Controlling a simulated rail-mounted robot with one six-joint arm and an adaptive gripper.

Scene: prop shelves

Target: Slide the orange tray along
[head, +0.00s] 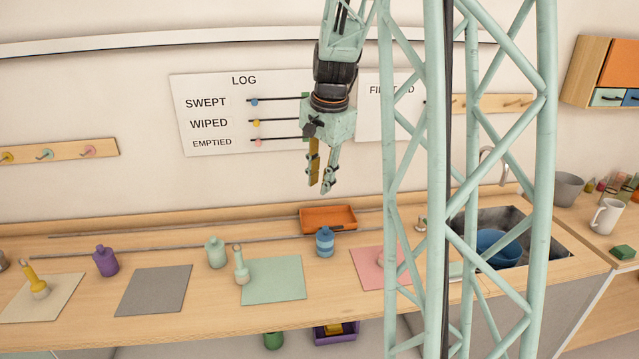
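The orange tray (329,213) sits at the back of the wooden counter, close to the wall, near two thin grey rails. It looks shallow, and no contents can be made out in it. My gripper (322,189) hangs above the tray and points down, with its two fingers apart and nothing between them. In the picture its fingertips are just above the tray's back edge; the exact gap in depth cannot be told.
A blue bottle (325,243) stands in front of the tray. A green bottle (215,253) and a purple bottle (106,262) stand further left. At right, my lattice column partly hides the pink mat (371,264) and the sink (527,258). The LOG board (215,135) hangs behind my arm.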

